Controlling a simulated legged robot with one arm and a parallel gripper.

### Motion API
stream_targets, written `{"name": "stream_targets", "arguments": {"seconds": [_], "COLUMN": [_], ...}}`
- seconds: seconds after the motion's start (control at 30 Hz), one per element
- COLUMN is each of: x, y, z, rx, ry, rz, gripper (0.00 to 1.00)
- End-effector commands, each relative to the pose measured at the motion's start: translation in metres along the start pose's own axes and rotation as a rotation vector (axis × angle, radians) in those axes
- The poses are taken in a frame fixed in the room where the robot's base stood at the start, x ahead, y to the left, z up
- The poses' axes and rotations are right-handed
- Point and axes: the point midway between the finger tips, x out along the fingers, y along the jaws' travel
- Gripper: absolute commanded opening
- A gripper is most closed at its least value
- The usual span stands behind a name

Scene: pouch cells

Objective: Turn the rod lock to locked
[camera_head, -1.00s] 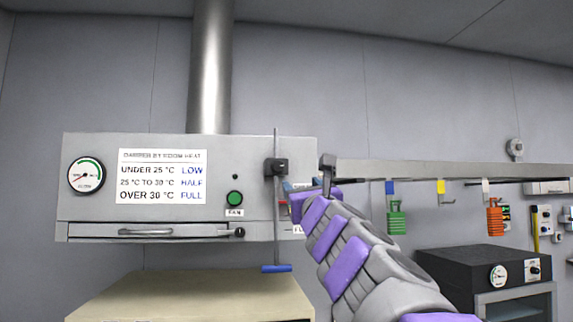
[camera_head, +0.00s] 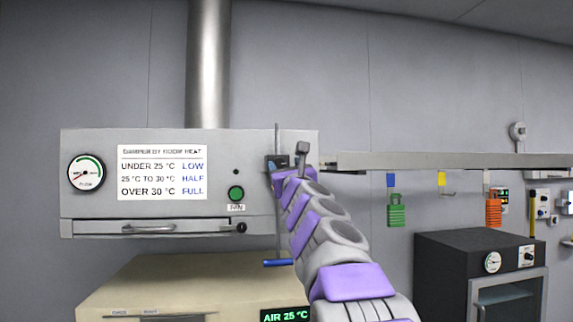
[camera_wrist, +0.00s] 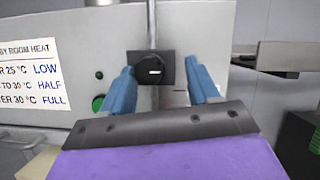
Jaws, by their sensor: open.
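The rod lock is a black block with a knob (camera_wrist: 152,70), seen in the wrist view with a short white mark lying about level across it. It sits on the vertical metal rod (camera_head: 277,225), which ends in a blue handle (camera_head: 277,263) at the bottom. My gripper (camera_wrist: 165,85) is open, with one blue finger to the left of the lock and one to the right. The knob lies between the fingertips as seen from the wrist; whether they touch it I cannot tell. In the head view my arm hides most of the lock.
The grey hood panel carries a heat sign (camera_head: 162,173), a gauge (camera_head: 86,174) and a green fan button (camera_head: 236,193). A shelf (camera_head: 450,163) runs to the right, with green (camera_head: 397,210) and orange (camera_head: 493,212) padlocks below. A beige unit (camera_head: 190,285) stands under the hood.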

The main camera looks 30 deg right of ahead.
Motion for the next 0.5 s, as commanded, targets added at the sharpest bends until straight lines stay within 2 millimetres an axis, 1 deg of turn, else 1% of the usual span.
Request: {"name": "stream_targets", "arguments": {"seconds": [0.1,0.27,0.5], "x": [0.0002,0.0005,0.0012], "y": [0.0032,-0.0023,-0.0059], "z": [0.0017,-0.0017,-0.0048], "rx": [-0.003,0.002,0.004], "ry": [-0.001,0.0,0.002], "rz": [0.002,0.001,0.001], "gripper": [0.59,0.59,0.36]}}
